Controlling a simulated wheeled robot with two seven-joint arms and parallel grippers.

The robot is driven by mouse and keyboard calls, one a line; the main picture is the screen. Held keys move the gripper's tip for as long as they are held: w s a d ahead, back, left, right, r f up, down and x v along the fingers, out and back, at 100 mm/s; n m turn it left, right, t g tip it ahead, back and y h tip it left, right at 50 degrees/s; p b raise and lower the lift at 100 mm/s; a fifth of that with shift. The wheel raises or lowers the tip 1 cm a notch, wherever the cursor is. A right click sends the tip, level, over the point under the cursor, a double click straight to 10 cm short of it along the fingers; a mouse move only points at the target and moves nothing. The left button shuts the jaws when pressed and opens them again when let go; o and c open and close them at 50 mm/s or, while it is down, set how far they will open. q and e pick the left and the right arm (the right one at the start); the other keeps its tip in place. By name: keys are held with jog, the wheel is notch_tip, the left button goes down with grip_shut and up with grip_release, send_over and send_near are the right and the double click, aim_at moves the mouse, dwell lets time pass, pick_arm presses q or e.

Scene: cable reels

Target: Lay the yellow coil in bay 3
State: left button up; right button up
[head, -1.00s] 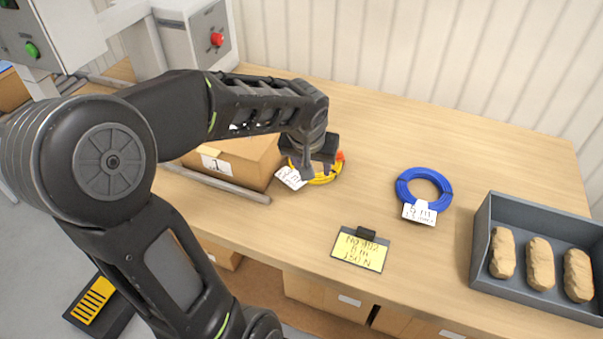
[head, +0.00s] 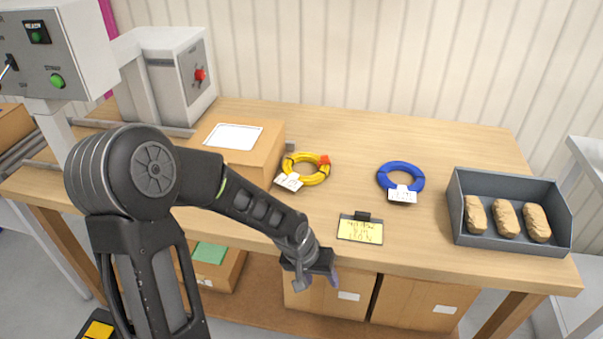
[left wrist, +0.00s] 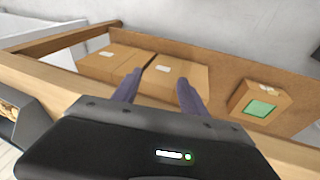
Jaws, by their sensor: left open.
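The yellow coil (head: 316,179) lies flat on the table, beside the cardboard box at its left. It has a red-orange piece on its right side and a white tag (head: 288,182) at its front left. My left gripper (head: 316,281) is open and empty, in front of the table's front edge and well apart from the coil. In the left wrist view its two fingers (left wrist: 157,88) stand apart, with the boxes under the table beyond them. I cannot make out any bay marked 3. My right gripper is not in view.
A blue coil (head: 418,182) with a white tag lies right of the yellow one. A grey tray (head: 456,205) holds three tan lumps. A cardboard box (head: 262,160) stands at left. Boxes (head: 331,294) stand below the table.

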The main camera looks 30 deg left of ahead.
pick_arm(q)
jog(key=s+d+f+m+g+h, duration=0.1)
jog(key=s+d+f+g+h, duration=0.1)
jog(key=s+d+f, duration=1.3)
notch_tip(320, 180, down, 3)
jog(key=shift+s+d+f+g, duration=0.2)
jog(key=shift+s+d+g, duration=0.15)
jog(key=shift+s, duration=0.65)
jog(key=shift+c, duration=0.4)
